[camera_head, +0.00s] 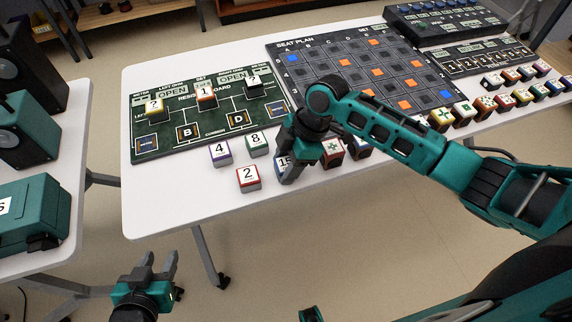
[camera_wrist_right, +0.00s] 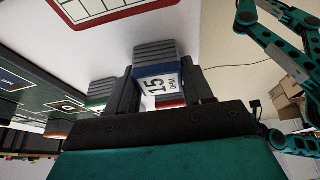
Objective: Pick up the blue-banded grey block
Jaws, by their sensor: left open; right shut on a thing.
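The blue-banded grey block (camera_wrist_right: 155,52) bears a white label reading 15 OHM. In the right wrist view it sits between the two dark fingers of my right gripper (camera_wrist_right: 161,88), which is shut on it. In the head view the block (camera_head: 284,162) shows only in part, beside the dark right gripper (camera_head: 290,165) at the table's front. I cannot tell whether it touches the table. My left gripper (camera_head: 161,263) is open and empty, low in front of the table and apart from it.
Close by stand a purple-banded 4 block (camera_head: 220,153), a green-banded 8 block (camera_head: 257,145) and a red-banded 2 block (camera_head: 248,178). A resistor board (camera_head: 208,140) lies behind them. A seat plan board (camera_head: 340,60) and several small blocks (camera_head: 505,98) are further right.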

